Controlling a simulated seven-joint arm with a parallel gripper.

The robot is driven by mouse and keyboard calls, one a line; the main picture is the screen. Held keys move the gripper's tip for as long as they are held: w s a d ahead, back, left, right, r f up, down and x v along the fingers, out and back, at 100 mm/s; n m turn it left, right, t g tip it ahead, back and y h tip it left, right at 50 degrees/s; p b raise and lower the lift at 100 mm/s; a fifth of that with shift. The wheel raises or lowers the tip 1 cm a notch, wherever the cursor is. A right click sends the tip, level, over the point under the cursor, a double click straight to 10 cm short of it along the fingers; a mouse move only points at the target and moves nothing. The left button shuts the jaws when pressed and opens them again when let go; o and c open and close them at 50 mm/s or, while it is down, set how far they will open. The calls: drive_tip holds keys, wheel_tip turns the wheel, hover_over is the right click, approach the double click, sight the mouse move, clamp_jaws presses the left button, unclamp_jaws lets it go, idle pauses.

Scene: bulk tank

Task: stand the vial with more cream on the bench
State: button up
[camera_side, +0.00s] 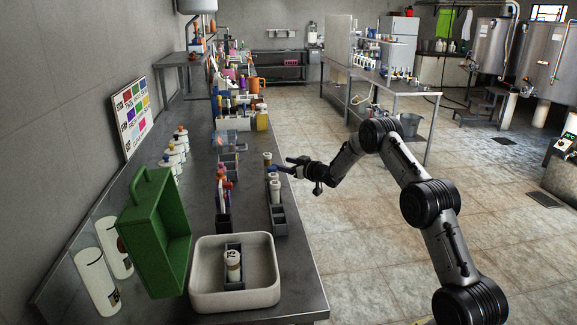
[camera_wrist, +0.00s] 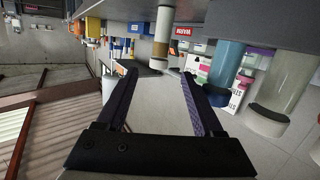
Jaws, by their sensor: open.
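My gripper (camera_side: 291,166) is open and empty at the right edge of the steel bench (camera_side: 265,300), beside a grey rack (camera_side: 279,222) with vials. In the side view, one vial in that row (camera_side: 275,188) has a pale top. Another vial (camera_side: 267,159) stands behind it, close to my fingers. In the tilted wrist view my gripper (camera_wrist: 158,76) has its jaws apart. A vial with pale and brown bands (camera_wrist: 162,35) shows beyond the fingertips. A bluish vial (camera_wrist: 225,63) and a grey-green vial (camera_wrist: 278,88) are to the right. I cannot tell which vial holds more cream.
A white basin (camera_side: 207,292) at the bench's front holds a small dark rack with a pale-capped vial (camera_side: 233,262). White jars (camera_side: 97,282) stand at far left. Another row of racks and bottles runs along the bench.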

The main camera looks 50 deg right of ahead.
drive_tip(key=shift+v, duration=0.9)
drive_tip(key=s+a+r+g, duration=0.25)
drive_tip(key=a+r, duration=0.55)
drive_tip(key=r, duration=0.4)
drive_tip(key=s+a+r+g, duration=0.2)
drive_tip(key=s+a+r, duration=0.4)
drive_tip(key=s+a, duration=0.35)
drive_tip(key=s+a+f+g+y, duration=0.1)
drive_tip(key=s+a, duration=0.4)
drive_tip(key=s, duration=0.6)
drive_tip(key=s+a+f+n+g+y, duration=0.1)
drive_tip(key=s+a+f+g, duration=0.1)
drive_tip(key=s+a, duration=0.4)
drive_tip(key=s+a+f+g+y, duration=0.1)
drive_tip(key=s+a, duration=0.5)
drive_tip(key=s, duration=1)
drive_tip(key=shift+s+f+g, duration=0.35)
drive_tip(key=shift+f+g, duration=0.05)
drive_tip(key=shift+g, duration=0.45)
